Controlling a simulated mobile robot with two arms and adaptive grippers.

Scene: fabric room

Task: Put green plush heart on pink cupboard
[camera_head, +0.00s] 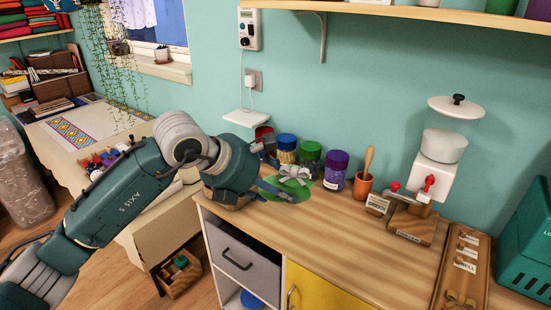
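A flat green object (300,190) with a pale grey bow-like piece on top, likely the green plush heart, is at the left end of the wooden counter. My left arm comes in from the left, and its gripper (275,172) is at this object. One dark finger reaches over its near side and another part of the gripper is behind it to the left. The fingers look apart, and I cannot tell whether they touch it. No pink cupboard shows. My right gripper is out of view.
Several lidded jars (335,170) and a terracotta pot (363,185) stand just behind and right of the green object. A dispenser (440,160), a wooden tray (462,262) and a teal crate (527,245) are farther right. The counter's middle (330,228) is clear.

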